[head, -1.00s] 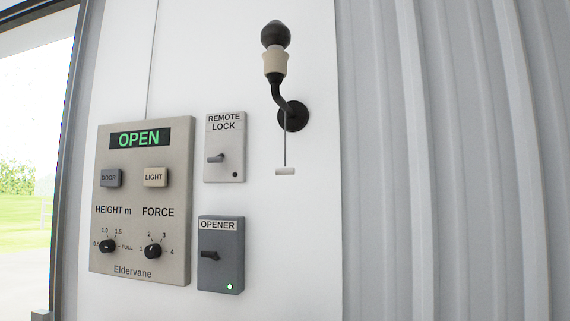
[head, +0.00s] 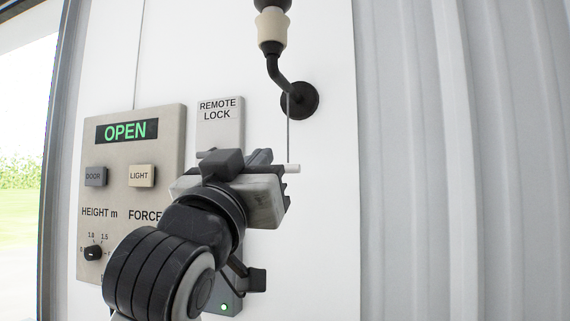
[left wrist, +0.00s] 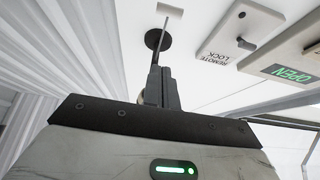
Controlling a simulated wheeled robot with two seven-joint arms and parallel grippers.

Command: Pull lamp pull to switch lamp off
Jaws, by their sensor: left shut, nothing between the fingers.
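The wall lamp (head: 270,27) has a cream socket on a bent black arm, fixed to the wall by a round black base; its dark bulb is mostly cut off at the top of the head view. A thin cord hangs from it to the lamp pull (head: 292,168), a small white bar. The pull also shows in the left wrist view (left wrist: 170,11), beyond the fingers. My left gripper (head: 275,169) is shut and empty, just left of the pull in the head view. I cannot tell whether they touch. My right gripper is not in view.
The control panel (head: 125,128) reads OPEN, left of the lamp. The remote lock box (head: 219,112) and the opener box (head: 224,302) are partly hidden behind my left arm. Bare white wall and ribbed grey cladding (head: 450,180) lie to the right.

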